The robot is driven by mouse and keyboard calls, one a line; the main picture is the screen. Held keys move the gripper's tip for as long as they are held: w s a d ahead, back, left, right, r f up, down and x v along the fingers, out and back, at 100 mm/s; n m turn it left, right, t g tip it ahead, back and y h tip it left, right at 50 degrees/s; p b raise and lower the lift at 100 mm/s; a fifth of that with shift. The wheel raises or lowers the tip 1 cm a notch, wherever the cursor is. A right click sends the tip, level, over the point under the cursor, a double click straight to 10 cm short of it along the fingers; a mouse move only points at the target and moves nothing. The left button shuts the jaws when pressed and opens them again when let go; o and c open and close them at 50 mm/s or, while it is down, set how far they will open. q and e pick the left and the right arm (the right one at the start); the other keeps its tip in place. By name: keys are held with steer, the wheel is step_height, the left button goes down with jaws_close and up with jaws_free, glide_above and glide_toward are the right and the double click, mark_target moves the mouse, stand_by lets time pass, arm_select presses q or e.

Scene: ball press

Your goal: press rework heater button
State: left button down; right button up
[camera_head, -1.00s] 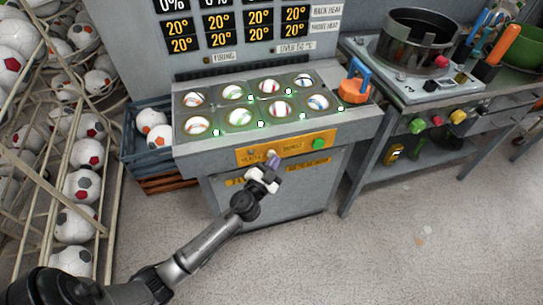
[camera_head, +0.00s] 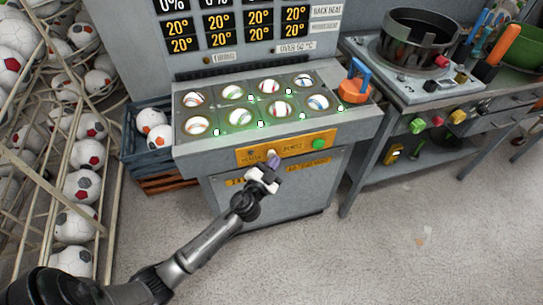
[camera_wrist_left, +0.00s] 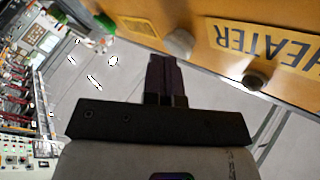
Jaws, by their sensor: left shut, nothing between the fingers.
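The yellow control panel (camera_head: 304,149) runs along the front of the grey press. It carries a green button (camera_head: 319,144) at the right and a grey round button (camera_head: 271,153) near the middle. In the left wrist view the panel shows upside down, with a HEATER label (camera_wrist_left: 262,42), the grey button (camera_wrist_left: 180,42) and a dark knob (camera_wrist_left: 255,80). My left gripper (camera_head: 273,162) is shut and empty, just in front of the grey button. Its dark fingertips (camera_wrist_left: 163,60) appear just short of that button; I cannot tell whether they touch. My right gripper is not in view.
The press top (camera_head: 216,108) holds several balls in round cups. An orange and blue lever (camera_head: 355,88) stands at its right end. A blue crate (camera_head: 138,150) is at the left, beside a rack of footballs. A workbench (camera_head: 375,140) stands right. The floor in front is clear.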

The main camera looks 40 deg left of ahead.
arm_select(q)
steer(key=shift+w+a, duration=0.1)
steer(key=shift+a, duration=0.05)
stand_by(0.6)
steer(key=shift+w+a+f, duration=0.1)
steer(key=shift+a, duration=0.1)
stand_by(0.3)
steer(key=shift+d, duration=0.2)
stand_by(0.4)
steer(key=s+d, duration=0.3)
steer(key=d, duration=0.2)
steer(key=shift+s, duration=0.2)
